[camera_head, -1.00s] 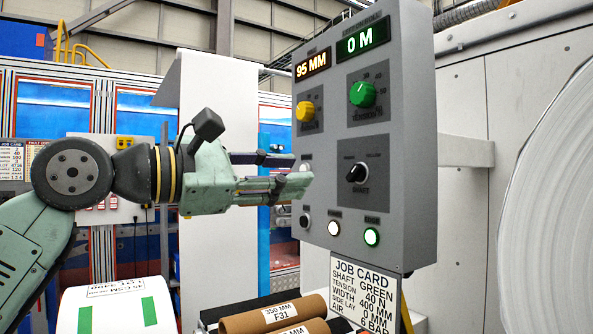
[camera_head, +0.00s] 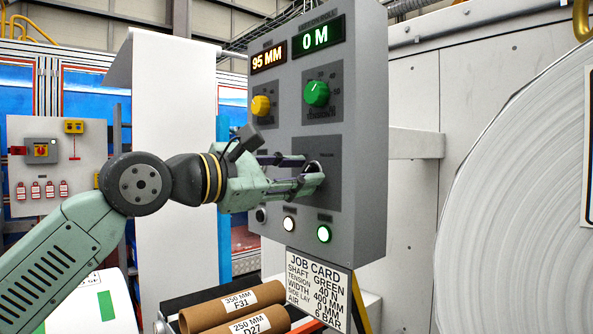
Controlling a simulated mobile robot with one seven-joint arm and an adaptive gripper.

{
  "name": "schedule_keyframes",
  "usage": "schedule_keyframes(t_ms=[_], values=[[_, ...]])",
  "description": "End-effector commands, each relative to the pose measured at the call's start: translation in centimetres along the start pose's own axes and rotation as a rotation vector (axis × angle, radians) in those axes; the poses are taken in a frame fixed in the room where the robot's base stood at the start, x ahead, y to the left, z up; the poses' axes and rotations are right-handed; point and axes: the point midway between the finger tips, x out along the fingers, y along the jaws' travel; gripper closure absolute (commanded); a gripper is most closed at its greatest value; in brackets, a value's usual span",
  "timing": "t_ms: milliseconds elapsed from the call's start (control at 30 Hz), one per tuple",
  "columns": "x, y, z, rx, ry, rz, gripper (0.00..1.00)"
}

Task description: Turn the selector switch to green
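The selector switch (camera_head: 313,166) is a black knob on the lower plate of the grey control panel (camera_head: 367,130). It is mostly hidden behind my fingertips, so which way it points cannot be read. My gripper (camera_head: 311,170) reaches in from the left with its fingers apart, one above the other, at the switch. Whether the fingers touch the knob cannot be told. The job card (camera_head: 317,288) under the panel reads shaft GREEN.
Above the switch are a yellow knob (camera_head: 261,106) and a green knob (camera_head: 317,93), under displays reading 95 MM and 0 M. Brown rolls (camera_head: 232,307) lie under the panel.

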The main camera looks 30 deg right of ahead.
Motion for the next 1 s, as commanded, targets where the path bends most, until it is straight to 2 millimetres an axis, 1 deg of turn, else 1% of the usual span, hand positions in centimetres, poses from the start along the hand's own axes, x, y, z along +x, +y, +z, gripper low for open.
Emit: schedule_keyframes(t_ms=[100, 533, 1000], values=[[-0.01, -0.02, 0.00, 0.000, 0.000, 0.000, 0.71], [-0.04, 0.00, 0.01, 0.000, 0.000, 0.000, 1.00], [-0.05, -0.02, -0.02, -0.012, 0.000, 0.000, 1.00]])
